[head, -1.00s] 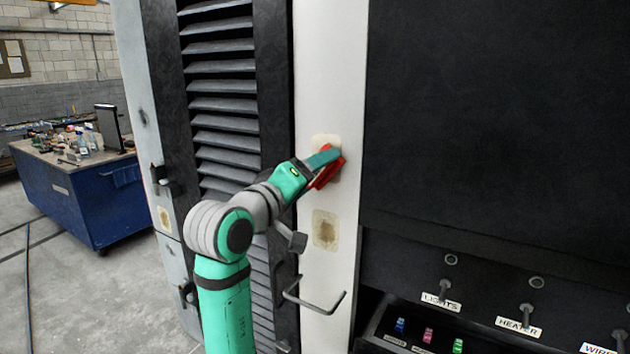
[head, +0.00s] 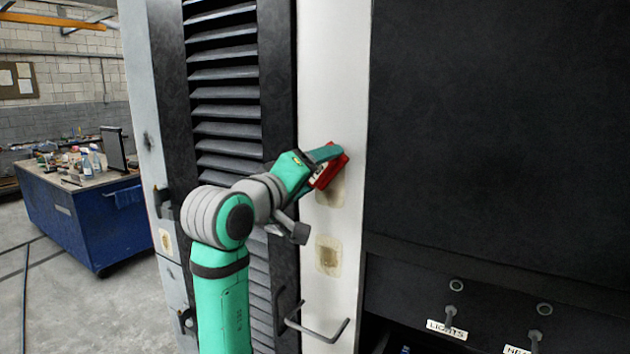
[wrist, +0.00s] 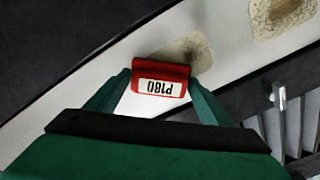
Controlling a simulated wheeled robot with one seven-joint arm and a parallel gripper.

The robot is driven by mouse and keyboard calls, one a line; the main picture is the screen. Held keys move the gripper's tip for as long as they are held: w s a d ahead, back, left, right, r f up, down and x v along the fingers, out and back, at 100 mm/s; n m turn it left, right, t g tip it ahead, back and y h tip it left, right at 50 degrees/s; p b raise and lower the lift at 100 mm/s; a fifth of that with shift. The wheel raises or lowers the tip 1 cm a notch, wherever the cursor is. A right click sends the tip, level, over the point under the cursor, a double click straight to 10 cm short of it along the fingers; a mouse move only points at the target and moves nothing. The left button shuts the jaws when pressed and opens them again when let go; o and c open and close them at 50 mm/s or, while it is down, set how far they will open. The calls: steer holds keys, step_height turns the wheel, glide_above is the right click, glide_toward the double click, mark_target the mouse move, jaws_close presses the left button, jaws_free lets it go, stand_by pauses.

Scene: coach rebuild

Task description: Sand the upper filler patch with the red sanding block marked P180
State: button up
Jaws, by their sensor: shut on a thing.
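The red sanding block (head: 331,170) is held between the fingertips of my gripper (head: 322,160). In the wrist view the block (wrist: 160,70) shows its white P180 label upside down. The upper filler patch (head: 332,192) is a beige area on the white pillar; the block covers its upper part in the head view. In the wrist view the patch (wrist: 186,50) shows just beyond the block, with a dark smudge. I cannot tell whether the block touches the surface. The lower filler patch (head: 328,256) is in plain view below, beige with a brown centre.
A black louvred panel (head: 226,100) stands left of the white pillar (head: 335,90), a dark panel (head: 480,130) right of it. A bent metal handle (head: 320,333) sticks out below the patches. A blue workbench (head: 90,220) stands far left.

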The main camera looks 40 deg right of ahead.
steer(key=shift+s+d+r, duration=0.15)
steer(key=shift+d+r, duration=0.05)
steer(key=shift+r, duration=0.7)
steer(key=shift+c, duration=0.4)
steer(key=shift+s, duration=0.1)
steer(key=shift+a+f, duration=0.15)
steer(key=shift+f, duration=0.8)
steer(key=shift+a+f, duration=0.1)
steer(key=shift+f, duration=0.85)
steer(key=shift+w+d+f, duration=0.1)
steer(key=shift+w+f, duration=0.05)
steer(key=shift+f, duration=1.3)
steer(key=shift+w+f, duration=0.15)
steer(key=shift+f, duration=1.25)
steer(key=shift+s+d+f, duration=0.15)
steer(key=shift+s+f, duration=0.05)
steer(key=shift+f, duration=0.7)
